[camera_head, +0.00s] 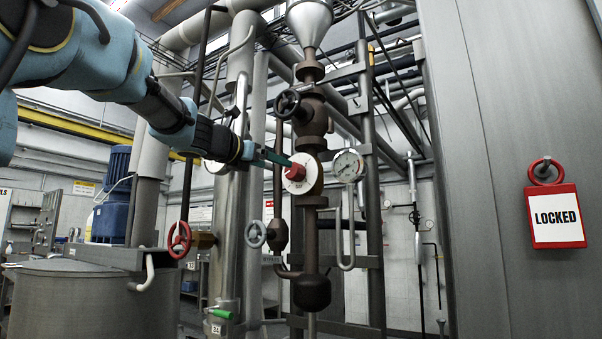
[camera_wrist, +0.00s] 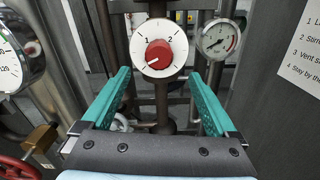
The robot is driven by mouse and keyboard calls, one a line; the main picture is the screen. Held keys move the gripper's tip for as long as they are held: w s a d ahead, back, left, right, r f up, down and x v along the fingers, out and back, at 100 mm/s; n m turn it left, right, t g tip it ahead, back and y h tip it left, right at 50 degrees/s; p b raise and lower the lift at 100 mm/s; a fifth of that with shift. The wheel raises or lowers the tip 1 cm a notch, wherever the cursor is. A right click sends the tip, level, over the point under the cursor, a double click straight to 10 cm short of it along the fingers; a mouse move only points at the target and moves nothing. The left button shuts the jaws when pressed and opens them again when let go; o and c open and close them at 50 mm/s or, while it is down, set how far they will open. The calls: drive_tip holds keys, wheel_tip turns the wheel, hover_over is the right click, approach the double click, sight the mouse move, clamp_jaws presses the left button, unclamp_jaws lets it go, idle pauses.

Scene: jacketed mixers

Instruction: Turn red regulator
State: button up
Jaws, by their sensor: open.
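The red regulator (camera_head: 295,172) is a red knob on a round white dial, mounted on a brown vertical pipe. In the wrist view the red regulator knob (camera_wrist: 158,54) shows face-on, with a white pointer mark toward the lower left and a "2" at the dial's upper right. My gripper (camera_head: 283,160) reaches in from the left in the head view, its green fingers close to the knob. In the wrist view my gripper (camera_wrist: 159,80) is open and empty, with one finger to each side, below the dial.
A pressure gauge (camera_head: 348,165) sits right of the dial. A black handwheel (camera_head: 288,104) is above it, a grey handwheel (camera_head: 255,234) and a red handwheel (camera_head: 179,240) below left. A grey cabinet wall with a "LOCKED" sign (camera_head: 556,217) stands at the right.

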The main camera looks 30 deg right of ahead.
sight(290, 171)
drive_tip(key=p+x, duration=0.2)
drive_tip(key=x, duration=0.7)
drive_tip(key=shift+w+d+f+p, duration=0.2)
drive_tip(key=shift+w+d+p, duration=0.1)
drive_tip(key=shift+p, duration=0.1)
drive_tip(key=shift+c, duration=0.4)
drive_tip(key=c, duration=1.3)
